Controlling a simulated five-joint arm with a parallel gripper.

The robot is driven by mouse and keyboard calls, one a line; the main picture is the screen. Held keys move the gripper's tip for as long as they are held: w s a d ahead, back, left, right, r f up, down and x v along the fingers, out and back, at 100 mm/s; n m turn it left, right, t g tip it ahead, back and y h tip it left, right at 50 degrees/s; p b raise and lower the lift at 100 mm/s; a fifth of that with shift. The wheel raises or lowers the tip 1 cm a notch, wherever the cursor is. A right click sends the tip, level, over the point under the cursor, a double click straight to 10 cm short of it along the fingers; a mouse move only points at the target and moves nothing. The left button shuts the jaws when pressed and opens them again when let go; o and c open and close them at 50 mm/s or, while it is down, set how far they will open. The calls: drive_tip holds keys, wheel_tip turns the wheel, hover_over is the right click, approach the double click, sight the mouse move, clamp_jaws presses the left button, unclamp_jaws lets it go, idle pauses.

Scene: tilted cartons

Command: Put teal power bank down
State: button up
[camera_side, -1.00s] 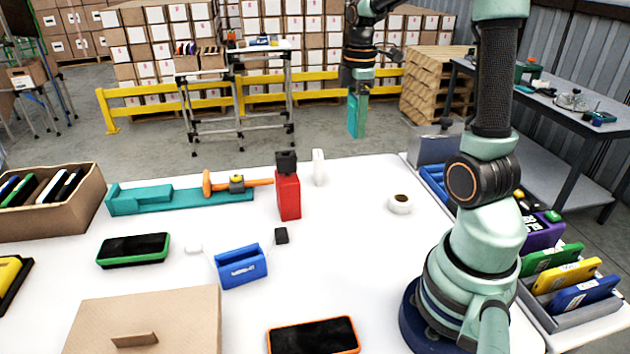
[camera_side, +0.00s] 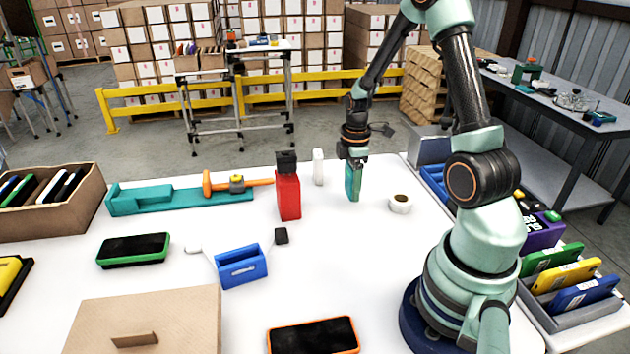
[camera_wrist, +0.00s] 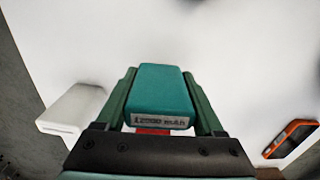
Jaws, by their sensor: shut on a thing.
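The teal power bank (camera_side: 353,183) is upright between the fingers of my gripper (camera_side: 352,165) in the side view. It is at or just above the white table, between the red bottle-like object and the white tape roll; I cannot tell whether its lower end touches. In the wrist view the teal power bank (camera_wrist: 162,92) sits between the two green fingers of my gripper (camera_wrist: 160,100), with a printed label on its near end. My gripper is shut on it.
A red block with a black top (camera_side: 288,190) and a white upright block (camera_side: 318,167) stand to the left. A white roll (camera_side: 400,204) is close on the right. A blue holder (camera_side: 240,268) and orange-edged phone (camera_side: 313,336) lie nearer. The table centre is clear.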

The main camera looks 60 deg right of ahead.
drive_tip(key=shift+f, duration=1.25)
drive_tip(key=shift+f, duration=0.1)
drive_tip(key=o, duration=1.6)
drive_tip(key=shift+c, duration=0.2)
wheel_tip(320, 180, up, 12)
drive_tip(key=shift+r, duration=0.1)
drive_tip(key=s+a+r+m+t, duration=0.1)
drive_tip(key=a+r+m, duration=0.3)
drive_tip(key=a, duration=0.6)
drive_tip(key=s+a+r+m+t, duration=0.1)
drive_tip(key=a+r+m+t, duration=0.3)
drive_tip(key=a+r, duration=0.4)
drive_tip(key=a+m, duration=0.1)
drive_tip(key=a, duration=0.2)
drive_tip(key=shift+s+t, duration=0.3)
drive_tip(key=shift+a+r, duration=0.1)
